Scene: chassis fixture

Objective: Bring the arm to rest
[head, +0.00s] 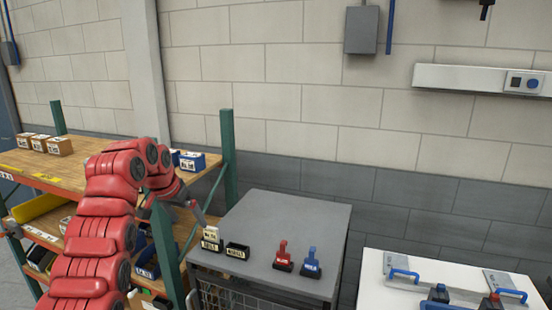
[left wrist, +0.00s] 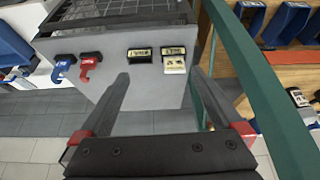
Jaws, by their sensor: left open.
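My red left arm rises from the lower left in the head view and bends over toward the grey cabinet (head: 285,222). My left gripper (head: 198,211) is at the cabinet's left edge, close to the green shelf post. In the left wrist view the two dark fingers of my left gripper (left wrist: 160,76) are spread apart with nothing between them. The cabinet top (left wrist: 150,97) lies beyond the fingertips. My right gripper is in neither view.
On the cabinet stand two small black labelled bins (head: 237,251), one holding a pale block (head: 212,232), a red clamp-like part (head: 283,257) and a blue one (head: 311,263). A green-post shelf (head: 228,160) is close left. A white table (head: 390,292) stands right.

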